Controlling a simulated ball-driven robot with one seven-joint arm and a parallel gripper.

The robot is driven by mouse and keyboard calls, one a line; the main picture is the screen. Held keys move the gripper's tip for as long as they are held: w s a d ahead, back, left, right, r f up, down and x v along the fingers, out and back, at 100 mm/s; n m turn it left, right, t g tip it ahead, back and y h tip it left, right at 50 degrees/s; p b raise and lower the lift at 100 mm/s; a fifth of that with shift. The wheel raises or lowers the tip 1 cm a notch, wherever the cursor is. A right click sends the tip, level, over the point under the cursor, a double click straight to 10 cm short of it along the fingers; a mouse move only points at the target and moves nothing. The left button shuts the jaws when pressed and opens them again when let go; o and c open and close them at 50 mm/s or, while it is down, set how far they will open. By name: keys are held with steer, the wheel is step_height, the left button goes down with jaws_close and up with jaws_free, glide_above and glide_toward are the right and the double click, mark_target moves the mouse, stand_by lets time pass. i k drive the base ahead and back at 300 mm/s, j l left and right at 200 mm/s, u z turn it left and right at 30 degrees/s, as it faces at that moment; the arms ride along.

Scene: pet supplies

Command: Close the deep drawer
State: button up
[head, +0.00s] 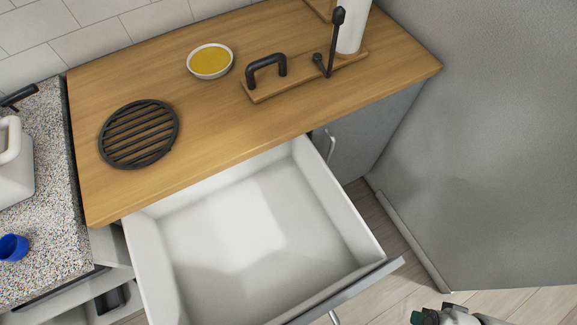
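The deep drawer (240,225) is white inside and stands pulled far out from under the wooden counter. It looks empty. Its grey front panel (345,292) faces the bottom right, and part of a pale metal handle (334,318) shows at the bottom edge. My gripper (446,316) shows only as a white, black and green part cut off by the bottom edge, to the right of the drawer front and apart from it in the picture. Its fingertips cannot be made out.
The wooden counter (200,100) holds a black round trivet (139,134), a bowl of yellow stuff (210,61) and a board with a black handle (300,80). A grey wall (480,150) stands right. Bare floor (410,285) lies between drawer and wall. A blue cup (13,248) is left.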

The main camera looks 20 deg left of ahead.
mark_target(273, 237)
steer(key=k+u, duration=0.25)
steer(key=k, duration=0.3)
steer(key=k+j+u, duration=0.15)
steer(key=k+u, duration=0.15)
steer(key=k, duration=0.25)
steer(key=i+l+z, duration=0.15)
steer(key=i+j, duration=0.05)
